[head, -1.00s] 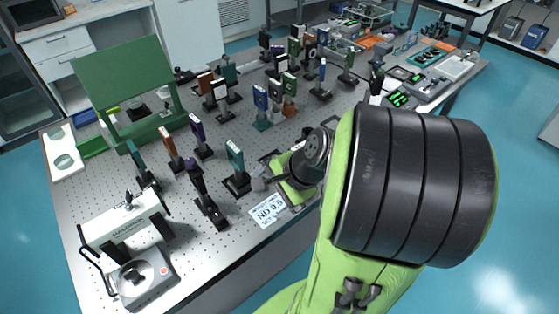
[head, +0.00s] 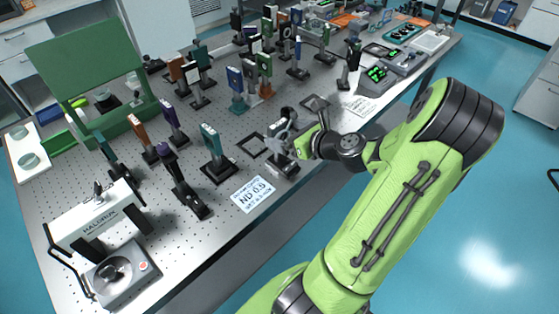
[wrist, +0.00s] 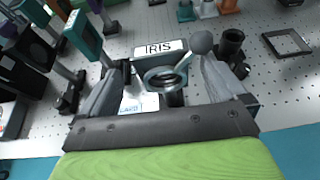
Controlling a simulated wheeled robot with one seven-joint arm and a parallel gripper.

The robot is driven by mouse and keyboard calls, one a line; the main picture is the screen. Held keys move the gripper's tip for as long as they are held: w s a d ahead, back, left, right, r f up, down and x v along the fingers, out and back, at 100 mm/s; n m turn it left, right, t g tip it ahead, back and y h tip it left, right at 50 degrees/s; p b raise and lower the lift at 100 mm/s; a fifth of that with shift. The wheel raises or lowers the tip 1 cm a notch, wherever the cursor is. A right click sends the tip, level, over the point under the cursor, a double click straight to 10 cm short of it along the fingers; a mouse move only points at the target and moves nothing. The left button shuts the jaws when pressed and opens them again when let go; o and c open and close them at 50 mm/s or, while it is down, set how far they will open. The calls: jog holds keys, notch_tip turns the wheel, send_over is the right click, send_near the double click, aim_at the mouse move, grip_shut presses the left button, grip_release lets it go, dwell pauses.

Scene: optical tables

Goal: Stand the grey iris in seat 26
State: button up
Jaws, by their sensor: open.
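The grey iris (wrist: 166,80), a ring with a lever ending in a round knob, is in the middle of the wrist view, beside a block labelled IRIS (wrist: 160,48). In the head view the iris (head: 279,128) is near the table's front edge. My gripper (wrist: 165,66) is open, with one finger on each side of the iris; I cannot tell whether they touch it. In the head view my gripper (head: 297,140) comes from the right and partly hides the iris's mount. An empty square frame (head: 252,145) lies left of the iris. I cannot read any seat number 26.
A second square frame (head: 314,102) lies behind the iris. A teal-plated mount (head: 213,150) stands to the left, and an ND 0.5 card (head: 252,194) lies in front. Several mounted optics crowd the back of the perforated table (head: 120,215).

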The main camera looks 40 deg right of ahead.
aim_at(281, 132)
jog(key=b+x, duration=0.1)
jog(key=x, duration=0.4)
jog(key=shift+w+d+f, duration=0.1)
jog(key=shift+w+f, duration=0.15)
jog(key=shift+w, duration=0.05)
jog(key=shift+s, duration=0.1)
jog(key=shift+c, duration=0.3)
jog(key=shift+r, duration=0.1)
grip_shut()
